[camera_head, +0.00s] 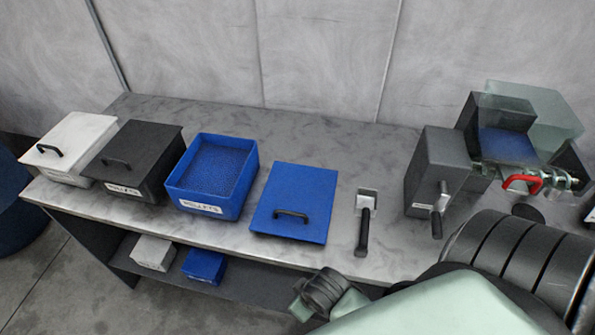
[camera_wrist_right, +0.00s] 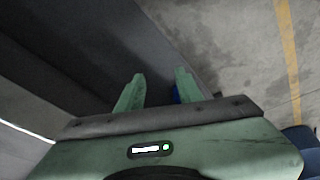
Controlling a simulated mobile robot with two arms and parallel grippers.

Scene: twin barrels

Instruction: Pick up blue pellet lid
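The blue pellet lid (camera_head: 290,190) lies flat on the bench, with a black handle (camera_head: 291,214) near its front edge. It is just right of the open blue pellet box (camera_head: 204,202), which is full of blue pellets. My left gripper is in neither view.
A black box (camera_head: 134,161) and a white box (camera_head: 72,149), both lidded, stand left. A scoop (camera_head: 365,225) lies right of the lid. A grey machine (camera_head: 440,172) with a red handle (camera_head: 523,182) stands right. Small boxes sit on the lower shelf (camera_head: 240,288).

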